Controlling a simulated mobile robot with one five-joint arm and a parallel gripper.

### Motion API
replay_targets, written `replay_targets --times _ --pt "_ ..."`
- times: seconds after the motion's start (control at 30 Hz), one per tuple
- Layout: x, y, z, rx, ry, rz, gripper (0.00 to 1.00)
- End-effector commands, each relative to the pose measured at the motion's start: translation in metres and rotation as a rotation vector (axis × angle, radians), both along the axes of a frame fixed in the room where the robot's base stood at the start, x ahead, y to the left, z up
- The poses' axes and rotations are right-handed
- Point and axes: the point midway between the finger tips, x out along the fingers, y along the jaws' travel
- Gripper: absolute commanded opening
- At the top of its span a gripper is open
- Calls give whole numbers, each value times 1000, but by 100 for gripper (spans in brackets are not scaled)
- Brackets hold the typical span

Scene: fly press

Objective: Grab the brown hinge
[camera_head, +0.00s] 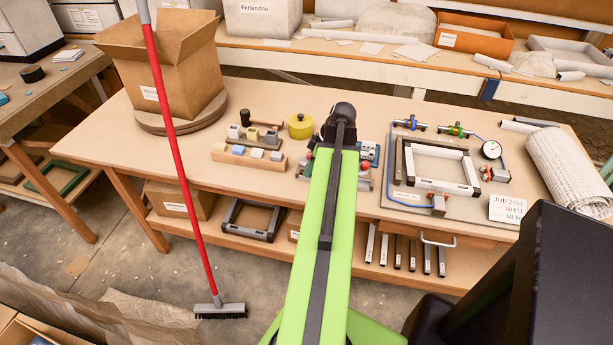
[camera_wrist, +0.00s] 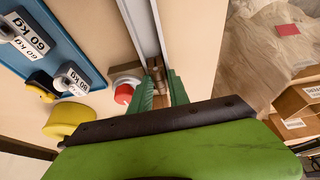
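The brown hinge (camera_wrist: 156,67) shows in the wrist view as a small brownish piece at the near end of a pale metal channel. My gripper (camera_wrist: 162,80) points at it, with one green finger on each side of the hinge. The fingers stand apart, and the hinge lies in the gap between their tips. I cannot tell whether either finger touches it. In the head view, my green arm reaches over the workbench (camera_head: 270,100), and it hides the hinge and my fingertips.
A red button (camera_wrist: 123,93) on a pale base sits close left of the fingers. A yellow round object (camera_wrist: 70,120) and a blue tray (camera_wrist: 62,62) with weights lie further left.

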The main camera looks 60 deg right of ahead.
Motion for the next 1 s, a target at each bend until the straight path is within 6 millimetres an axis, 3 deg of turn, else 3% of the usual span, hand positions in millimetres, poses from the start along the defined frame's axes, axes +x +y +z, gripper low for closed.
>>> replay_targets --times 0.17,0.57,0.77,0.93,1.0 --pt "0 0 0 0 0 0 0" --pt "0 0 2 0 0 0 0" --pt "0 0 21 0 0 0 0" --pt "0 0 50 0 0 0 0" --pt "-15 0 56 -1 0 -4 0"
